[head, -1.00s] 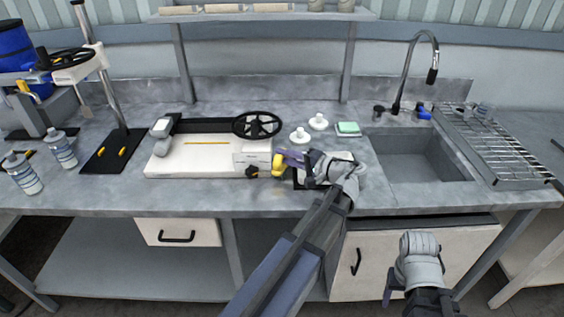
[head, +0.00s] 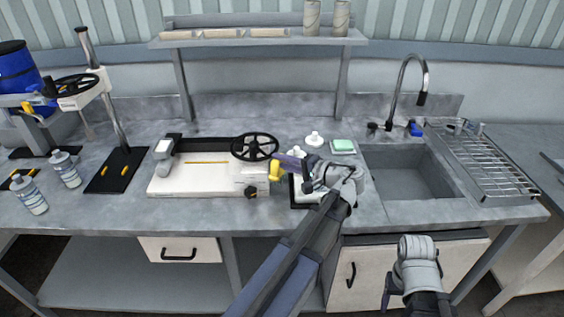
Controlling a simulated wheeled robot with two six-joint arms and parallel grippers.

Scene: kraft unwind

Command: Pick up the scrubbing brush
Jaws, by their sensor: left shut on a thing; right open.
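My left gripper (head: 285,166) is shut on a small yellow thing (head: 276,171), which appears to be the scrubbing brush. Most of it is hidden by the gripper, so its bristles cannot be made out. It is held above the bench, just right of the white machine's front corner and over a dark-rimmed tray (head: 298,203). My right gripper (head: 389,293) is open and empty, low at the right in front of the cabinet and well away from the brush.
A white machine with a black handwheel (head: 254,146) stands left of the held thing. Behind are white knobbed pieces (head: 314,139) and a green-topped sponge (head: 342,146). A sink (head: 408,172) and wire rack (head: 480,160) lie right. Bottles (head: 66,169) stand far left.

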